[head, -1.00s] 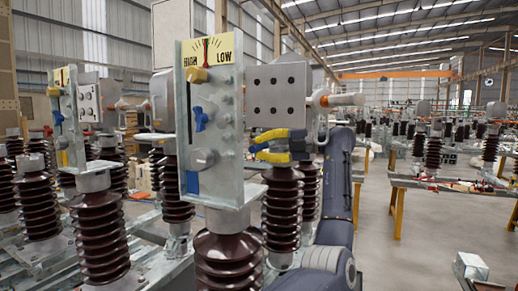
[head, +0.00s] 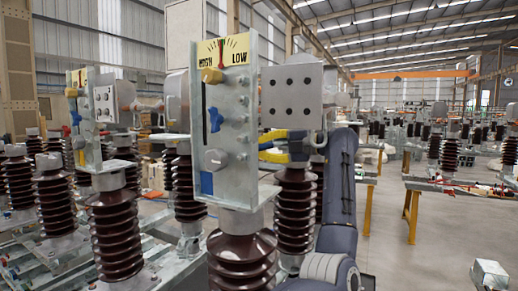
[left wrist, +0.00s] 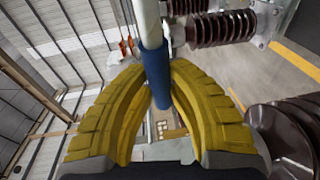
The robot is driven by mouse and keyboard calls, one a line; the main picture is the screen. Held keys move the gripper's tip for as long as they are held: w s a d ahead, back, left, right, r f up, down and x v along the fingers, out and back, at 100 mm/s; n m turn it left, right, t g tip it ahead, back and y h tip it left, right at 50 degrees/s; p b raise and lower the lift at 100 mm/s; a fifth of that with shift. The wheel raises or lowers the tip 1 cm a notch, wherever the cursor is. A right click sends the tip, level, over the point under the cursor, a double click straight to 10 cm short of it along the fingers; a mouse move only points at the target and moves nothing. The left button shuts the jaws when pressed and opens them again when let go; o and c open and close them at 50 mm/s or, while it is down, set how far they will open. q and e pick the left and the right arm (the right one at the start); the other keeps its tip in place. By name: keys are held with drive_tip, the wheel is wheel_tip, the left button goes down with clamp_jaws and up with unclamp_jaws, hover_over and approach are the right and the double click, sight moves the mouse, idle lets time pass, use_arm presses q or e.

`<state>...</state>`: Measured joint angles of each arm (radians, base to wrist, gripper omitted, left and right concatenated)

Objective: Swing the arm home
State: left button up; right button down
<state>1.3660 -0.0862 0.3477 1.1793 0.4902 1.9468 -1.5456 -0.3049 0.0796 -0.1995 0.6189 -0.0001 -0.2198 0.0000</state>
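The front isolator unit stands in the middle of the head view, with a grey metal plate (head: 235,130) and a yellow HIGH/LOW dial (head: 224,52). A yellow knob (head: 212,75), a blue handle (head: 214,118) and a grey knob (head: 216,159) are on the plate.
A second isolator unit (head: 95,118) stands to the left, among several brown ribbed insulators (head: 118,225). A brown insulator (left wrist: 290,135) is close to my left gripper's right side. Worktables (head: 440,187) stand at the right. The grey floor (head: 410,262) at front right is mostly clear.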

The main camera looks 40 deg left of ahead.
use_arm(q)
drive_tip(key=o, duration=0.5)
drive_tip(key=shift+v, duration=5.95)
drive_tip(key=shift+w+f, duration=0.1)
